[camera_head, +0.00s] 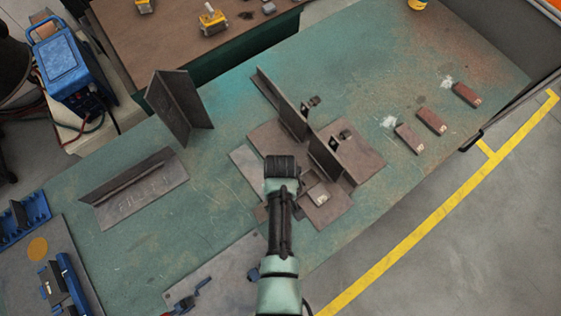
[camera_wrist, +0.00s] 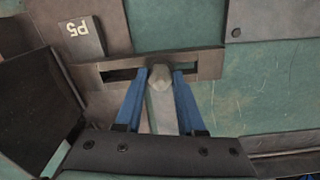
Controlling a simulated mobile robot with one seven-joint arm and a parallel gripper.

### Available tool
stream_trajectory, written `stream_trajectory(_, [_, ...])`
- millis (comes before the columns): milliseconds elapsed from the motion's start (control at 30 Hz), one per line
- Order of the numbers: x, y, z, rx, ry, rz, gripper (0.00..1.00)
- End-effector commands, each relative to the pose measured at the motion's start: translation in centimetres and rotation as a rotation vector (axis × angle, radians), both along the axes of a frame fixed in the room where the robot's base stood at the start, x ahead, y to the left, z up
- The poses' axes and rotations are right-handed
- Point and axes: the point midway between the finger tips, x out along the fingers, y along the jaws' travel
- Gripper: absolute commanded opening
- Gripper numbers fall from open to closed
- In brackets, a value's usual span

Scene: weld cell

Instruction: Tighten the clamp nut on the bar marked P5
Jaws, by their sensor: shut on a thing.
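In the wrist view a slotted steel bar (camera_wrist: 208,63) lies across the picture, with a dark slot showing left of the nut. A grey clamp nut (camera_wrist: 160,82) stands at the bar's middle. My gripper (camera_wrist: 160,74) has its two blue fingers closed on either side of the nut. In the head view my arm reaches up from the bottom edge to the brown plates, and its wrist hides the fingers and the nut.
Upright plates (camera_head: 283,103) stand on the brown base plate (camera_head: 362,160), close beyond my wrist. A dark upright plate (camera_wrist: 35,105) is near my gripper's left side. An angle piece (camera_head: 178,105) and another plate (camera_head: 150,190) lie left. The bench's right part holds several small brown blocks (camera_head: 431,121).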

Motion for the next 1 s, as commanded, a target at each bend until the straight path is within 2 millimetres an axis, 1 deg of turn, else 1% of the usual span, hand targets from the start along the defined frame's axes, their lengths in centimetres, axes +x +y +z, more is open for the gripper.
stream_trajectory(1000, [0.00, 0.00, 0.07, -0.001, 0.001, -0.966, 0.00])
